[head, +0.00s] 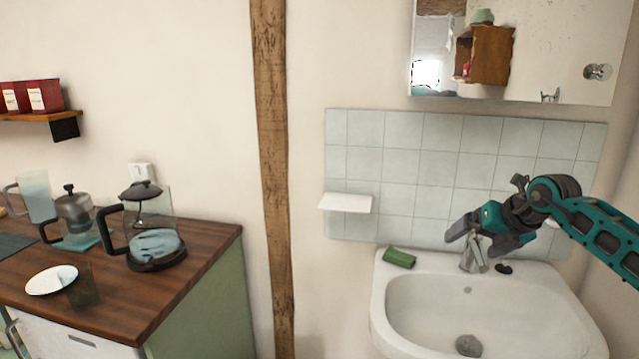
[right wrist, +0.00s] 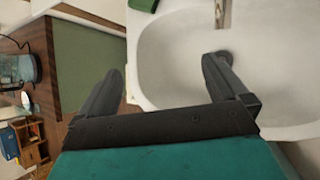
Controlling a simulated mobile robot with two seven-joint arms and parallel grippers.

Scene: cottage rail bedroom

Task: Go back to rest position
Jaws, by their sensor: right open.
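My right gripper (head: 478,240) is above the back of the white sink (head: 388,312), in front of the tap (head: 474,258) in the head view. Its two dark fingers are apart with nothing between them; they also show open in the right wrist view (right wrist: 165,85). The sink (right wrist: 180,60) lies below the fingers there. A green block-like item (head: 399,257) rests on the sink's back left rim, apart from the gripper. My left gripper is not in view.
A wooden counter (head: 150,300) at left holds a glass coffee pot (head: 155,245), a kettle-like jug (head: 75,220), a white plate (head: 51,280) and a glass. A small white shelf (head: 345,203) and a mirror (head: 540,55) are on the wall. Open space lies between counter and sink.

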